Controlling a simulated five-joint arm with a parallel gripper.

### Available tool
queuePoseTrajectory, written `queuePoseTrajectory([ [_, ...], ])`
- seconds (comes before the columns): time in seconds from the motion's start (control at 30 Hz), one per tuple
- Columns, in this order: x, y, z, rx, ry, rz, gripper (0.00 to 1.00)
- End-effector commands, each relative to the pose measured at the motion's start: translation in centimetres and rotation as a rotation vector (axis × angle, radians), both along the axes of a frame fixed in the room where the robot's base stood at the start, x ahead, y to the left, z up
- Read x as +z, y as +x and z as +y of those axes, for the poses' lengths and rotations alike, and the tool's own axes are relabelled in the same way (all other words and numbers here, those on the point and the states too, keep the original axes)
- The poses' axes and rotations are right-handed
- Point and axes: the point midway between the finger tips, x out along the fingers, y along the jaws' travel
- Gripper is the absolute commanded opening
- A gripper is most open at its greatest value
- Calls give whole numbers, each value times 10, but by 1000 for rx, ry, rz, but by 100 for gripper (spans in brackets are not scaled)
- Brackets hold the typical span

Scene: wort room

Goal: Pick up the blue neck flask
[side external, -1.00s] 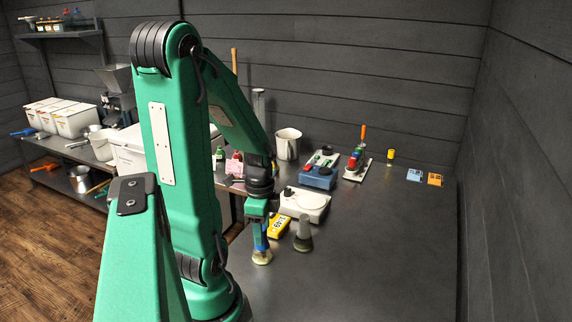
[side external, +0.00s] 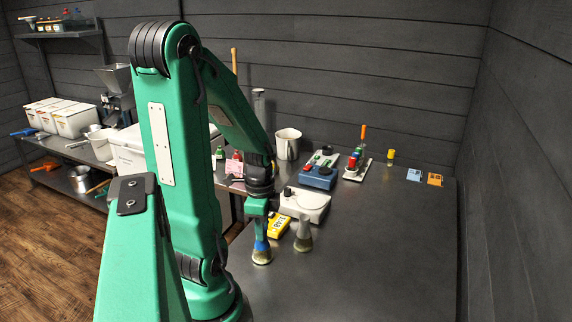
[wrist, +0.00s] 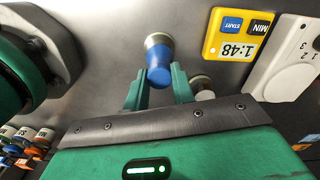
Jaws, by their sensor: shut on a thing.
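The blue neck flask (side external: 262,257) stands upright near the front left of the dark worktop, with a clear glass body and a blue neck. My gripper (side external: 261,228) points down over it, with its fingers at the neck. In the wrist view the blue neck (wrist: 159,76) lies between my two green fingers, and my gripper (wrist: 160,72) is shut on it. The flask's base looks to be at the worktop; I cannot tell whether there is any gap under it.
A second flask with a grey neck (side external: 303,235) stands close on the right. A yellow timer (side external: 278,226) and a white round-topped device (side external: 304,204) are just behind. A blue device (side external: 318,178) stands farther back. The worktop (side external: 390,250) to the right is clear.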

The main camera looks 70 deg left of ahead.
Motion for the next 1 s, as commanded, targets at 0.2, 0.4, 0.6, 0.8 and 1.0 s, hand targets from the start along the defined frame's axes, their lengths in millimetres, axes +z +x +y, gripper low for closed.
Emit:
queuePoseTrajectory([
  [0.2, 9, 1, 1, 0, 2, -2, 0],
  [0.4, 27, 1, 1, 0, 4, -3, 0],
  [0.6, 44, 3, -7, -6, 3, -3, 0],
  [0.8, 58, 10, -29, -7, 3, -4, 0],
  [1.0, 73, 17, -54, -7, 3, -4, 0],
])
